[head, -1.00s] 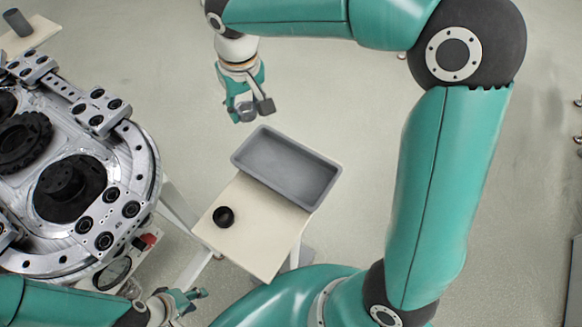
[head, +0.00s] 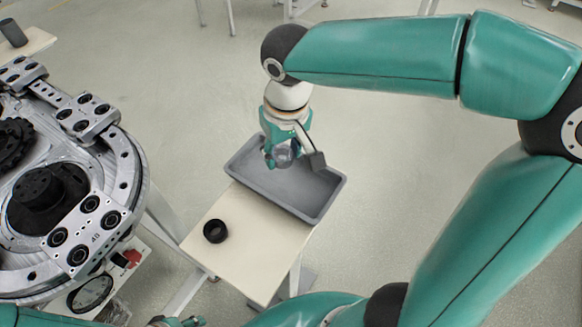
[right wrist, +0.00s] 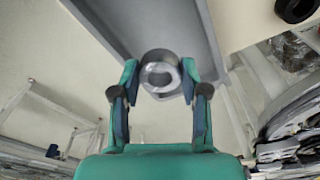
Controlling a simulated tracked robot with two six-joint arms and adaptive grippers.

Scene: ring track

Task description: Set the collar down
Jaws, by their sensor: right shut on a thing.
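The collar (right wrist: 160,72) is a short silver-grey metal ring, held between the fingertips of my right gripper (right wrist: 160,88) in the right wrist view. In the head view the right gripper (head: 284,152) points down over the grey tray (head: 322,208), and the collar (head: 286,157) shows only in part between its fingers. I cannot tell how high the collar is above the tray floor. The tray looks empty. My left gripper (head: 180,322) shows only as a small part at the bottom edge, and its jaw state is unclear.
The tray stands at the far end of a cream side table (head: 255,258). A black ring (head: 215,231) lies on the table's bare part. A large round metal track (head: 125,200) with carriages and dark hubs fills the left. Open floor lies beyond the tray.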

